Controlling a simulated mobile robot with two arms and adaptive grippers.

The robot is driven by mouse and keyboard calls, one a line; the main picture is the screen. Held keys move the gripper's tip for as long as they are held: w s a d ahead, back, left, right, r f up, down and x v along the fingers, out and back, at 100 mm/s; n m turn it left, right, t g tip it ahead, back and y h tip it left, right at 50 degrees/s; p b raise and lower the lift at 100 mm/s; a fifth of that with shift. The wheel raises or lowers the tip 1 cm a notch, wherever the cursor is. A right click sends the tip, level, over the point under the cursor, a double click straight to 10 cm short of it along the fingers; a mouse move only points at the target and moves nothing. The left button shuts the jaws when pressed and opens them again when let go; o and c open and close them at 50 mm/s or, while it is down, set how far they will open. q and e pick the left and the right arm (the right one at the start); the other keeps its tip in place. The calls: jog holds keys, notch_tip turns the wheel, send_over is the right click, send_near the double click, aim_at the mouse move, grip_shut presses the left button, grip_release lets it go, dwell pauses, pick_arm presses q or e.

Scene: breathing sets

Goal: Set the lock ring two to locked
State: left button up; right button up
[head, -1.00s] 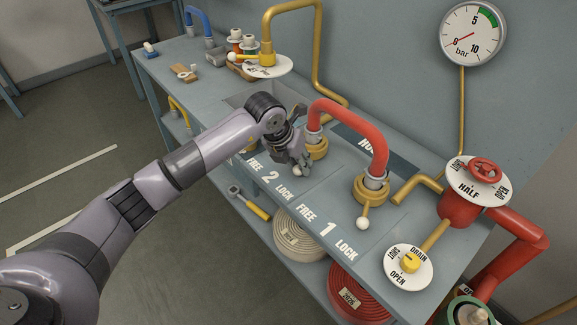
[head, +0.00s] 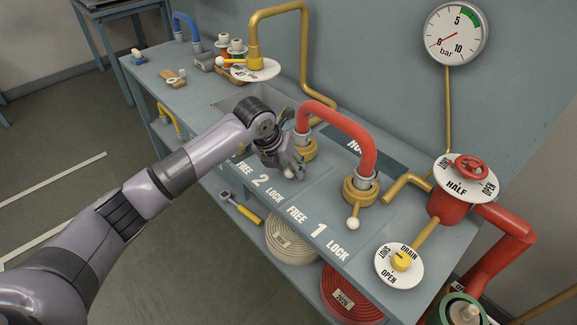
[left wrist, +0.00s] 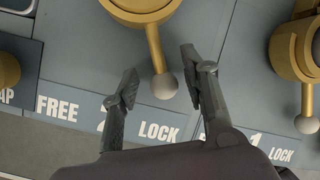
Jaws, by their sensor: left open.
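Lock ring two is a brass ring (head: 306,150) at the far foot of the red hose. In the left wrist view its body (left wrist: 142,8) is at the top edge, and its lever (left wrist: 155,45) points down, ending in a pale ball (left wrist: 164,86) above the word LOCK. My left gripper (head: 290,172) is beside the ring in the head view. In the left wrist view its open fingers (left wrist: 160,64) stand on either side of the lever, with gaps on both sides. The gripper partly hides the lever in the head view. My right gripper is not in view.
Lock ring one (head: 361,190), with its own ball lever, stands to the right under the red hose (head: 345,122). The drain dial (head: 388,266) and red valve wheel (head: 467,167) are further right. The bench front is clear around the printed labels.

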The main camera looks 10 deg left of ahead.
pick_arm(q)
jog(key=shift+r, duration=0.55)
jog(key=v, duration=1.1)
jog(key=shift+s, duration=0.2)
jog(key=shift+f, duration=0.1)
